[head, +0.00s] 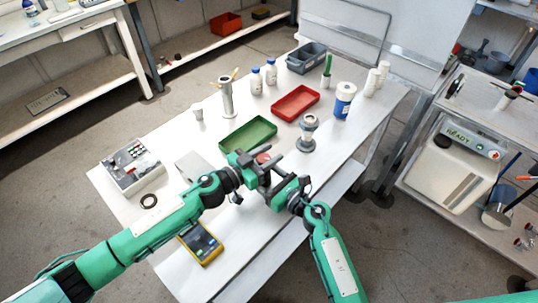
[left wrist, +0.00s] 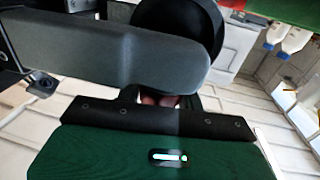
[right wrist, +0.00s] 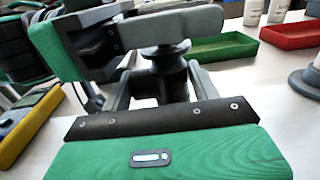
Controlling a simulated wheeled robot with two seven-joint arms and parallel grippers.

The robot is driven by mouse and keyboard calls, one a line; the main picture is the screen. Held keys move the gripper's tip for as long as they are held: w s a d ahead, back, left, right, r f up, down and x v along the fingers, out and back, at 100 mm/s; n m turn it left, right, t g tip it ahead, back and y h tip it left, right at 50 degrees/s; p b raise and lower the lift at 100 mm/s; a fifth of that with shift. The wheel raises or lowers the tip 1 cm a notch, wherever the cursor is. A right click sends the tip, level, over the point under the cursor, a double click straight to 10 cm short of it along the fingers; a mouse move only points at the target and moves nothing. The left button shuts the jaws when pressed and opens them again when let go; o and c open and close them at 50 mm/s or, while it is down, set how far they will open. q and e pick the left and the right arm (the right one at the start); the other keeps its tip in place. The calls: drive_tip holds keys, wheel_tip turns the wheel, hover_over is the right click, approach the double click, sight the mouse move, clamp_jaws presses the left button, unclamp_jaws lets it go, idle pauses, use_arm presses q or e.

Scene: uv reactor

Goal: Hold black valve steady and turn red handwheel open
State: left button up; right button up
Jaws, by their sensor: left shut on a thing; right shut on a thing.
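My left gripper (head: 256,164) is shut on the red handwheel (head: 263,157), of which only a small part shows beside its fingers. In the left wrist view a reddish bit of the handwheel (left wrist: 160,99) shows near the palm, mostly hidden by a large dark grey bar. My right gripper (head: 278,180) is close beside the left one. In the right wrist view it is shut on the black valve (right wrist: 166,80), a dark round body between its fingers. A grey bar covers the valve's top there. How far the handwheel is turned cannot be told.
A green tray (head: 225,141) and a red tray (head: 318,101) lie behind the grippers. A grey flanged part (head: 308,146) stands to the right. The front right tabletop is mostly bare.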

use_arm(q)
drive_tip(key=n+t+y, duration=0.4)
drive_tip(key=t+y, duration=0.1)
drive_tip(key=shift+w+r+n, duration=0.15)
drive_tip(key=shift+n, duration=0.15)
drive_tip(key=shift+w+a+r+n+t+y, duration=0.1)
drive_tip(key=shift+a+n+t+y, duration=0.1)
drive_tip(key=shift+n+t+y, duration=0.75)
drive_tip(key=shift+g+y, duration=0.35)
drive_tip(key=shift+y, duration=0.1)
drive_tip(key=shift+a+n+y, duration=0.15)
drive_tip(key=shift+n+y, duration=0.1)
drive_tip(key=shift+y, duration=0.25)
drive_tip(key=o, duration=1)
drive_tip(key=shift+f, duration=0.2)
drive_tip(key=shift+a, duration=0.1)
drive_tip(key=v, duration=1.2)
drive_tip(key=shift+f, duration=0.1)
